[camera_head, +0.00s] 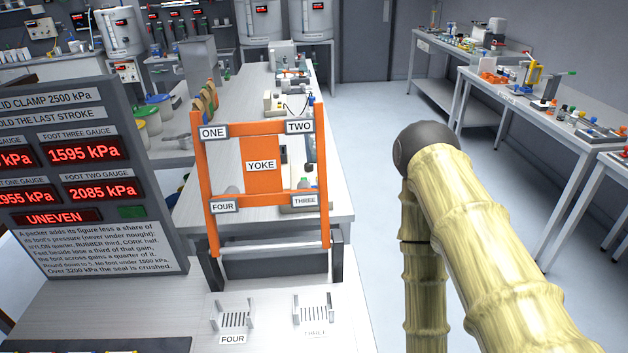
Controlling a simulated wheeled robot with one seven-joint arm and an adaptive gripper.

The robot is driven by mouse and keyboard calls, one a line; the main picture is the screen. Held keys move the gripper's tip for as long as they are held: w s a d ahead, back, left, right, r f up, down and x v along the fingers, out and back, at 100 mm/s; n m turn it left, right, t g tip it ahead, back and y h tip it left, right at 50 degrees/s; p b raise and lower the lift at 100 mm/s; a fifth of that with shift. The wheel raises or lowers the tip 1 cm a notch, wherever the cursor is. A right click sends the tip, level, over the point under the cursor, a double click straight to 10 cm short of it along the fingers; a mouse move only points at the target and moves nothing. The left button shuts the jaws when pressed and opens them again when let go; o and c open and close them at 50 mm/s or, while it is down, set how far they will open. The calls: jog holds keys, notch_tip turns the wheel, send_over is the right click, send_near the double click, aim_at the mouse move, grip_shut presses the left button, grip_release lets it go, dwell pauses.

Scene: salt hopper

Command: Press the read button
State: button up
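A dark gauge panel (120,130) stands at the left, cut off by the picture's left edge. A small green rectangle (132,211), which may be the read button, sits on it right of a red "UNEVEN" display (57,217). I see no "read" label on it. Foot three gauge (84,153) shows 1595 kPa and foot two gauge (101,190) shows 2085 kPa. The left gauges are partly cut off. A jointed arm with a pale yellow covering, mine, rises at the right, well apart from the panel. My gripper is out of view.
An orange yoke frame (264,167) with number plates stands right of the panel. Below it, two slotted holders (234,317) sit on the white bench (290,339), one labelled FOUR. A long table stands behind. Side tables (500,98) line the right; open floor (375,130) lies between.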

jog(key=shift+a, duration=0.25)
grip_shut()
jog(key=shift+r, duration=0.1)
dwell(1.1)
